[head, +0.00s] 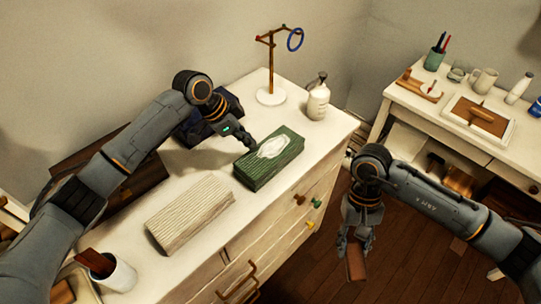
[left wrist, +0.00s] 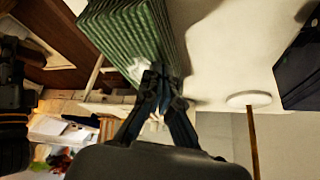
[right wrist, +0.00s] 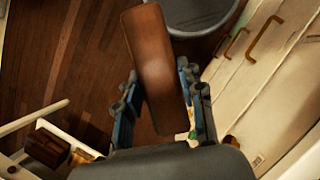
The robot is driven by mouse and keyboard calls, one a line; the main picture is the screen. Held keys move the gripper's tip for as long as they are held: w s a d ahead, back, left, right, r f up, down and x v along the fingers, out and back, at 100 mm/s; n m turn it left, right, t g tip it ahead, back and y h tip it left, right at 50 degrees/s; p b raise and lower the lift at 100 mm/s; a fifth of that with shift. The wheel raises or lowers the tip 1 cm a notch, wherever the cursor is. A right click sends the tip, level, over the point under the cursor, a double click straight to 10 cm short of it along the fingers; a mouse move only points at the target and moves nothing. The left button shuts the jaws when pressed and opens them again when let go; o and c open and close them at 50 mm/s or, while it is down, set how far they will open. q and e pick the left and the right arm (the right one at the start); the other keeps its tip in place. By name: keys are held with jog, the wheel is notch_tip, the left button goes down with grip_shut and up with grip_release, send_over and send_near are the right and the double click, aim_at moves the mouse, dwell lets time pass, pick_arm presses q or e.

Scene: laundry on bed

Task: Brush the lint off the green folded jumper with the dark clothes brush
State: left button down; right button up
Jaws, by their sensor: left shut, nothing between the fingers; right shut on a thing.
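The green folded jumper (head: 265,177) lies on the cream dresser top, with a white patch of lint (head: 272,147) on its upper face. In the left wrist view the ribbed green jumper (left wrist: 125,30) shows, with a white bit by my fingertips. My left gripper (head: 250,143) is shut and empty at the jumper's back left edge; I cannot tell whether it touches. My right gripper (head: 356,240) is shut on the brown clothes brush (head: 356,264), held over the floor in front of the dresser. The brush (right wrist: 155,60) also shows in the right wrist view.
A cream folded knit (head: 190,213) lies left of the jumper. Behind are a dark folded pile (head: 195,128), a stand with a blue ring (head: 270,97) and a white bottle (head: 318,102). A white cup (head: 118,274) stands front left. A cluttered desk (head: 410,98) is at right.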

pick_arm(q)
jog(key=shift+f, duration=0.55)
pick_arm(e)
jog(key=shift+f, duration=0.15)
dwell(0.4)
